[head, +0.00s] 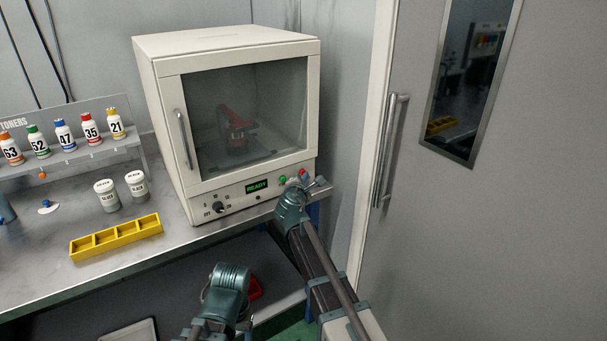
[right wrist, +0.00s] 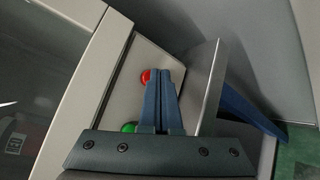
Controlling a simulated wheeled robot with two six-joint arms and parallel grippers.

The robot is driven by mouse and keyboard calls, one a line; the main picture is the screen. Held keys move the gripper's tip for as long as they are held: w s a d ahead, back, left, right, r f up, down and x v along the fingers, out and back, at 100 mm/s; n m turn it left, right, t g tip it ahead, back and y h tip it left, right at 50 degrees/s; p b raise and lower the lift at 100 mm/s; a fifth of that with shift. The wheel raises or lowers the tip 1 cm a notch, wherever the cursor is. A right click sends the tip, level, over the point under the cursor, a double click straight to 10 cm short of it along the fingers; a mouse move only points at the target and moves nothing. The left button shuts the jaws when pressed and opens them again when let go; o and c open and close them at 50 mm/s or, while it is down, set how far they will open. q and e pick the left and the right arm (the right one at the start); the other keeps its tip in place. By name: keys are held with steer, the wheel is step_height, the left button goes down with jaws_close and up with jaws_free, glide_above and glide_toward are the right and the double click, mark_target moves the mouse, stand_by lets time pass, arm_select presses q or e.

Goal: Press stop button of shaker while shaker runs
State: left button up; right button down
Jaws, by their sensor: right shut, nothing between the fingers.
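The shaker (head: 165,120) is a cream cabinet with a closed glass door; a red item stands inside. Its front panel has a dark knob (head: 218,207) marked OFF and ON, a display (head: 257,186) reading READY in green, a green button (head: 282,180) and a red button (head: 302,173). My right gripper (head: 319,184) is at the panel's right end, close to the red button. In the right wrist view its shut, empty fingers (right wrist: 165,74) lie just beside the red button (right wrist: 146,76); I cannot tell whether they touch. The left gripper's fingers do not show.
A grey bench (head: 180,235) carries a yellow divided tray (head: 118,238), two white jars (head: 106,195) and a rack of numbered toner bottles (head: 65,134). A grey door (head: 480,230) with a long handle stands at the right. The bench's right edge is close to my right arm.

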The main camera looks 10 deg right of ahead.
steer(key=shift+s+d, duration=0.15)
steer(key=shift+s, duration=0.4)
steer(key=s, duration=0.1)
steer(key=s+d, duration=0.1)
steer(key=s, duration=0.2)
steer(key=shift+s+d, duration=0.35)
steer(key=shift+d, duration=0.05)
steer(key=s+a+f+m+g+y+p, duration=0.1)
steer(key=s+a+f+m+g+p, duration=0.1)
steer(key=s, duration=0.9)
steer(key=s+a+f+m+g+y+p, duration=0.2)
steer(key=s+a+m+g+p, duration=0.2)
steer(key=s+a+m+g, duration=0.3)
steer(key=s+a+f+m+g+y+p, duration=0.2)
steer(key=s+a+m+g+p, duration=0.2)
steer(key=s, duration=1.2)
steer(key=a+m+g, duration=0.1)
steer(key=a+m, duration=0.1)
steer(key=a, duration=0.1)
steer(key=shift+a+f+m, duration=0.2)
steer(key=shift+f+m, duration=0.2)
